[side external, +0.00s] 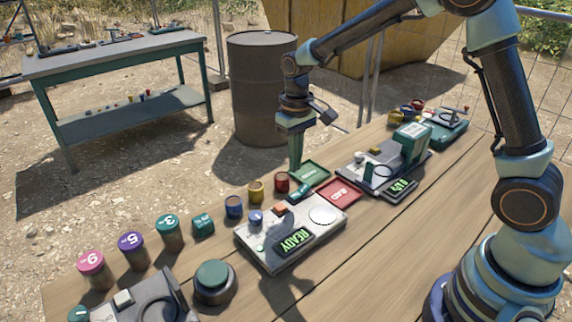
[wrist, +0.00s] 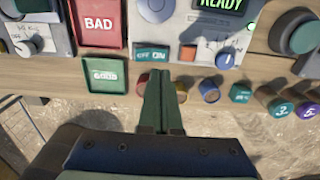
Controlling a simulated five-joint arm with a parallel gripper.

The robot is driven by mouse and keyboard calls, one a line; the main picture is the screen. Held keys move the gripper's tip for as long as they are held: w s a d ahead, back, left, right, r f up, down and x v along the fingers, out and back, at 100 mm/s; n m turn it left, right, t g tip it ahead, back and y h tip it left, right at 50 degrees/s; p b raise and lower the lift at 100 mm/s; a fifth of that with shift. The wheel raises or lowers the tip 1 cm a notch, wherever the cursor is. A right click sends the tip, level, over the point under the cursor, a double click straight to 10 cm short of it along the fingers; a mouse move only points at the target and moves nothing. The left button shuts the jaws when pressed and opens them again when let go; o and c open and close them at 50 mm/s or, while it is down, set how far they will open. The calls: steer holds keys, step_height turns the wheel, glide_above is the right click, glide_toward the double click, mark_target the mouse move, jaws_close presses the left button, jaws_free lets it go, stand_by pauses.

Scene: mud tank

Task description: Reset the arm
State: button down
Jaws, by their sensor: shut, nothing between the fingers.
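My gripper (side external: 296,165) hangs pointing down from the arm, above the far edge of the wooden bench, near the green tray (side external: 309,174). Its green fingers are closed together with nothing between them. In the wrist view the gripper (wrist: 157,78) points toward the bench edge, between the green tray marked GOOD (wrist: 105,76) and a row of small coloured cylinders. Whether the fingertips touch anything below cannot be told.
A grey device reading READY (side external: 292,232) stands on the bench, beside a red BAD tray (side external: 339,193) and a second device (side external: 382,166). Numbered pots (side external: 133,250) line the far edge. A rusty barrel (side external: 262,88) stands behind the gripper. Bare wood lies nearer my base.

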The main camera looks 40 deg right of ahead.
steer(key=s+d+r+t, duration=0.1)
steer(key=s+r+t, duration=0.1)
steer(key=s+r, duration=0.4)
steer(key=s+d+r+t, duration=0.2)
steer(key=s+r+t, duration=0.1)
steer(key=s+r, duration=0.4)
steer(key=s, duration=0.2)
steer(key=shift+s+d+t, duration=0.25)
steer(key=shift+s+t, duration=0.05)
